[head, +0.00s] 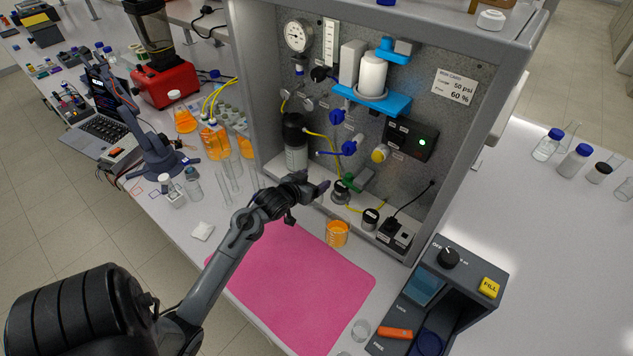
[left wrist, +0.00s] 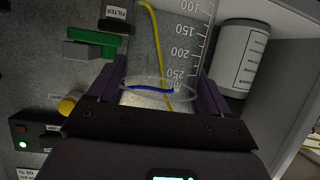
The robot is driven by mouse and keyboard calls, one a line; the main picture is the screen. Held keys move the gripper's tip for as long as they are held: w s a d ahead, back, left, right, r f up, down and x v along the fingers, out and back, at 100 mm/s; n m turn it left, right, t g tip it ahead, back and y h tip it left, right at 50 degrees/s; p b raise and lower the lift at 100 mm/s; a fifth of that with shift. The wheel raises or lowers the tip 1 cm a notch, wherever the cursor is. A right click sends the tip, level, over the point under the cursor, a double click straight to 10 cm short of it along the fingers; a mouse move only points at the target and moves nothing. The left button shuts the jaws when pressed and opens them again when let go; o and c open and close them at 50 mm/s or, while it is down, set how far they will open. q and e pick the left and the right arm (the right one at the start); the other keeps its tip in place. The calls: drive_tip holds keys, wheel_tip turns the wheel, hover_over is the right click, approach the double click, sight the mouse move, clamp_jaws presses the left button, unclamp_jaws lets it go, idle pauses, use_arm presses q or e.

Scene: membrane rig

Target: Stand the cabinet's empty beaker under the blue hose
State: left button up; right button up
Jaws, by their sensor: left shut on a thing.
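My left gripper (head: 318,189) reaches into the grey cabinet (head: 262,130) in the head view. In the left wrist view its two dark fingers (left wrist: 163,88) are shut on a clear glass beaker (left wrist: 186,55). The beaker looks empty, with white volume marks that read upside down there. A blue hose (left wrist: 148,90) shows across the beaker's round rim; I cannot tell whether its end is over or inside the mouth. In the head view the beaker is hard to make out at the gripper. My right gripper is not in view.
A beaker of orange liquid (head: 337,234) stands just outside the cabinet, by the pink mat (head: 300,285). A green part (head: 358,181) and yellow tubing (head: 380,207) are close right of the gripper. A dark canister (head: 296,155) stands left. The mat is mostly clear.

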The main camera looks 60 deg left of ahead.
use_arm(q)
drive_tip(key=w+a+b, duration=0.1)
drive_tip(key=w+a, duration=0.1)
drive_tip(key=w+a+b, duration=0.2)
drive_tip(key=a, duration=0.1)
drive_tip(key=w+a+f+b, duration=0.1)
drive_tip(key=w+a+b, duration=0.1)
drive_tip(key=a, duration=0.1)
drive_tip(key=shift+a, duration=0.1)
idle(0.8)
drive_tip(key=shift+f, duration=0.2)
idle(0.8)
drive_tip(key=o, duration=1.2)
drive_tip(key=shift+c, duration=0.2)
drive_tip(key=shift+o, duration=0.8)
drive_tip(key=shift+f, duration=0.1)
drive_tip(key=shift+s, duration=0.1)
